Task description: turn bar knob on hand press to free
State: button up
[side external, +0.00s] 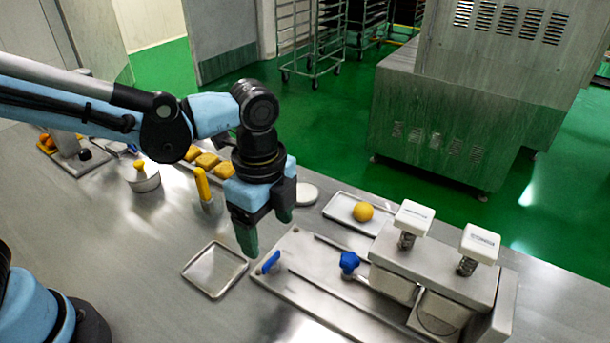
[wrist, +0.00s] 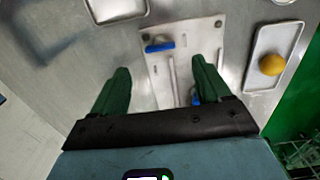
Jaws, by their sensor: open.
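The hand press (side external: 440,263) stands at the right of the side external view, with a flat metal base plate (side external: 300,248) reaching left from it. A blue bar knob (side external: 268,262) sits near the plate's left end; it also shows in the wrist view (wrist: 160,47), lying roughly crosswise just beyond the fingertips. A blue star-shaped knob (side external: 349,262) sits nearer the press body and is partly hidden by the right finger in the wrist view. My gripper (side external: 266,226) points down above the plate's left end, open and empty, its green fingers apart from the bar knob.
A small empty tray (side external: 212,270) lies left of the plate. Another tray (side external: 337,211) with a yellow ball (side external: 362,211) lies behind it. A yellow-handled tool (side external: 202,184) stands left of my gripper.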

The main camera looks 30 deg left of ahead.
aim_at(271, 258)
jog(key=shift+f, duration=3.6)
jog(key=c, duration=1.1)
jog(key=shift+o, duration=0.3)
